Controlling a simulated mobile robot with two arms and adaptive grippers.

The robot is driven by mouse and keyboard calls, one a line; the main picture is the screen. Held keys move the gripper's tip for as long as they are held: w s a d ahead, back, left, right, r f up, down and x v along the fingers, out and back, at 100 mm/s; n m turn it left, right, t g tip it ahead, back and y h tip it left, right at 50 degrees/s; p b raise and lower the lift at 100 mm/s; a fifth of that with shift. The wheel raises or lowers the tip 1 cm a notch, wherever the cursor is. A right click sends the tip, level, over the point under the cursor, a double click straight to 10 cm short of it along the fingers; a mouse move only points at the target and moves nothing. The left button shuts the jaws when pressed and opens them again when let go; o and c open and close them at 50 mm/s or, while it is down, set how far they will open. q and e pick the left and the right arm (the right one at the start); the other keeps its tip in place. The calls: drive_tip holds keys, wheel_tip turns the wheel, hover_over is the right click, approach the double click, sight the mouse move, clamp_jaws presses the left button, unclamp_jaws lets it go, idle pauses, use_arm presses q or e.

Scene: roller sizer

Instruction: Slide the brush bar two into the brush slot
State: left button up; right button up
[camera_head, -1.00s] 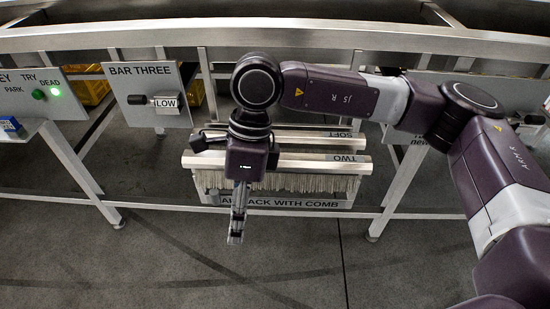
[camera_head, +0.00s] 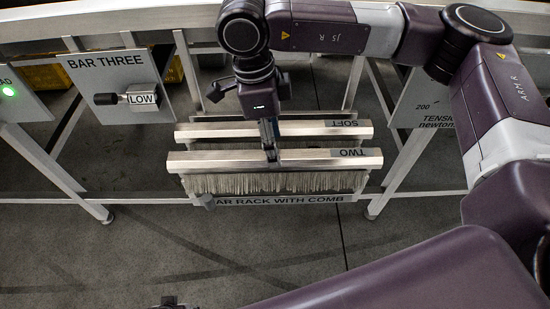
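The brush bar two (camera_head: 225,162) is a long metal bar with pale bristles below, its label TWO upside down. It sits level at the front of the bar rack (camera_head: 280,200), whose sign reads "AR RACK WITH COMB". My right gripper (camera_head: 270,152) points down over the middle of this bar, its fingertips at the top of the bar. I see the fingers edge-on and cannot tell whether they grip it. My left gripper is not clearly visible; a small dark part shows at the bottom edge. I cannot identify the brush slot.
A second bar marked SOFT (camera_head: 215,131) lies just behind bar two. A BAR THREE panel (camera_head: 120,88) with a LOW lever stands at left, and a tension panel (camera_head: 430,105) at right. A metal frame rail runs above; the floor in front is open.

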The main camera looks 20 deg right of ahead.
drive_tip(key=f, duration=0.4)
drive_tip(key=shift+d+f, duration=0.2)
drive_tip(key=shift+f, duration=0.2)
drive_tip(key=shift+c, duration=0.7)
drive_tip(key=shift+r, duration=0.1)
clamp_jaws()
